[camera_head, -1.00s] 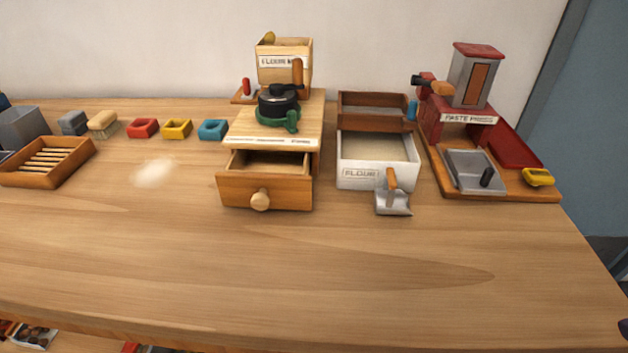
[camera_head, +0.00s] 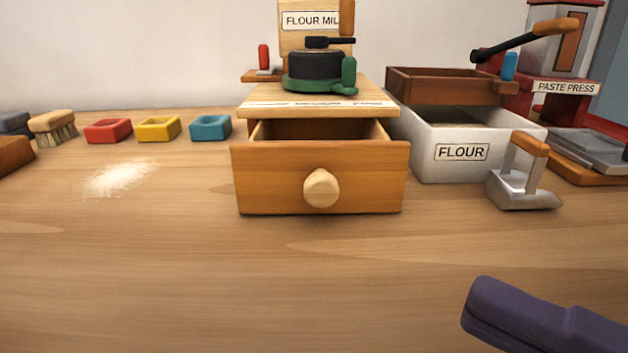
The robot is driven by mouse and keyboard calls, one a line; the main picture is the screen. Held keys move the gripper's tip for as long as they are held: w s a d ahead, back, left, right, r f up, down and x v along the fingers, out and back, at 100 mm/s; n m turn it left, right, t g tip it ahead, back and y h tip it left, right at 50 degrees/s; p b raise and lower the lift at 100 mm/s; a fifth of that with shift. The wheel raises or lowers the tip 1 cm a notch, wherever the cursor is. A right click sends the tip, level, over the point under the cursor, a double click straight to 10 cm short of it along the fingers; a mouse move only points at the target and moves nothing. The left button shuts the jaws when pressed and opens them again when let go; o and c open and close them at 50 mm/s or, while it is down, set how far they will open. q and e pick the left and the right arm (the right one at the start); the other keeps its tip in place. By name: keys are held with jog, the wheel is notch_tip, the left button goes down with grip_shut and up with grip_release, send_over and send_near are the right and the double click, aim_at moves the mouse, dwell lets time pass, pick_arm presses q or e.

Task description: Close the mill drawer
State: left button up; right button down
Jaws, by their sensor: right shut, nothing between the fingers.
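The mill drawer (camera_head: 275,195) is wooden with a round pale knob (camera_head: 321,188) on its front. It stands pulled out of the flour mill (camera_head: 312,98), and its open top shows a dark inside. My right gripper (camera_head: 478,305), purple, comes in from the lower right corner. It is shut and empty, in front of the drawer and to its right, apart from it. My left gripper is not in view.
A white flour bin (camera_head: 428,160) stands right of the mill, with a metal scoop (camera_head: 525,190) before it. Small red (camera_head: 108,131), yellow (camera_head: 158,129) and blue (camera_head: 211,128) trays stand left. Spilled flour (camera_head: 118,177) lies there. The table before the drawer is clear.

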aim_at(360, 166)
jog(key=shift+w+a+r+p, duration=0.15)
jog(key=shift+w+a+p, duration=0.35)
jog(key=shift+p, duration=0.2)
jog(key=p+x, duration=0.2)
jog(key=x, duration=0.4)
jog(key=shift+w+a, duration=0.25)
jog(key=w, duration=0.3)
jog(key=shift+w+a+f, duration=0.25)
jog(key=shift+f, duration=0.1)
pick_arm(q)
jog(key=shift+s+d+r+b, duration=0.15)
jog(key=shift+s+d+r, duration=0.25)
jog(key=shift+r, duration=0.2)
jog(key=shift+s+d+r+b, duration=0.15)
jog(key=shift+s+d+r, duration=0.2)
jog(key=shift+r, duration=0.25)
pick_arm(e)
jog(key=shift+w, duration=0.4)
jog(key=w+b, duration=0.1)
jog(key=w, duration=0.7)
jog(key=shift+w, duration=0.45)
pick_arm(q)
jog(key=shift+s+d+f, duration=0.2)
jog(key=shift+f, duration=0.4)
pick_arm(e)
jog(key=shift+d+f, duration=0.1)
